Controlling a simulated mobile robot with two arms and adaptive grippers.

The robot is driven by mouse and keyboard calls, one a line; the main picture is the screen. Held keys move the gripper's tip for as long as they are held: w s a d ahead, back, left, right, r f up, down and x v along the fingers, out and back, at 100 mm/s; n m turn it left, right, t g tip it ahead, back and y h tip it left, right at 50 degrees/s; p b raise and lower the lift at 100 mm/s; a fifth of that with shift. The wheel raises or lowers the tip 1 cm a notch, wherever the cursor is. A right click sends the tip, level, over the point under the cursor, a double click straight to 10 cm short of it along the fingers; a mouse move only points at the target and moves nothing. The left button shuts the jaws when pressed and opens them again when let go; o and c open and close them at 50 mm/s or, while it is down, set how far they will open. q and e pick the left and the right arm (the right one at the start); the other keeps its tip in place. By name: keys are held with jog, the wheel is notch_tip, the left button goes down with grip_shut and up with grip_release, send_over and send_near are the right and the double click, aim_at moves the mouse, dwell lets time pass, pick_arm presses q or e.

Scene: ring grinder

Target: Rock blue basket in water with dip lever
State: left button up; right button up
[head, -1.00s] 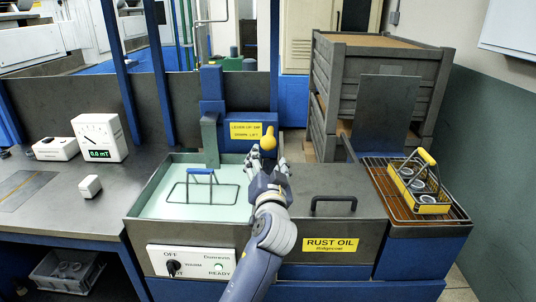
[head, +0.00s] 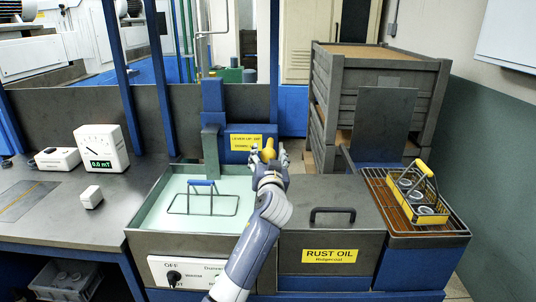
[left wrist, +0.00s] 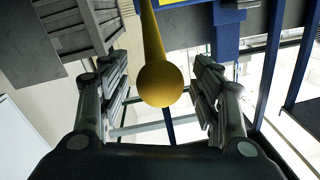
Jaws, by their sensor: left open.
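The blue basket, a thin wire frame with a blue handle (head: 201,183), sits in the tank of pale green water (head: 160,215). The dip lever has a yellow ball knob (head: 268,153) in front of the blue housing. My left gripper (head: 269,158) is at the knob. In the left wrist view the yellow knob (left wrist: 161,84) and its rod lie between the two spread fingers of the left gripper (left wrist: 162,72), with gaps visible on both sides. The left gripper is open. My right gripper is not in view.
A yellow label (head: 245,142) on the housing names lever up and down. The rust oil tank with a closed dark lid (head: 325,190) is to the right. A yellow basket (head: 418,190) with rings stands on the drain rack at far right. A meter (head: 103,148) stands left.

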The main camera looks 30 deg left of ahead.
pick_arm(q)
jog(key=shift+w+a, duration=0.3)
jog(key=shift+w, duration=0.1)
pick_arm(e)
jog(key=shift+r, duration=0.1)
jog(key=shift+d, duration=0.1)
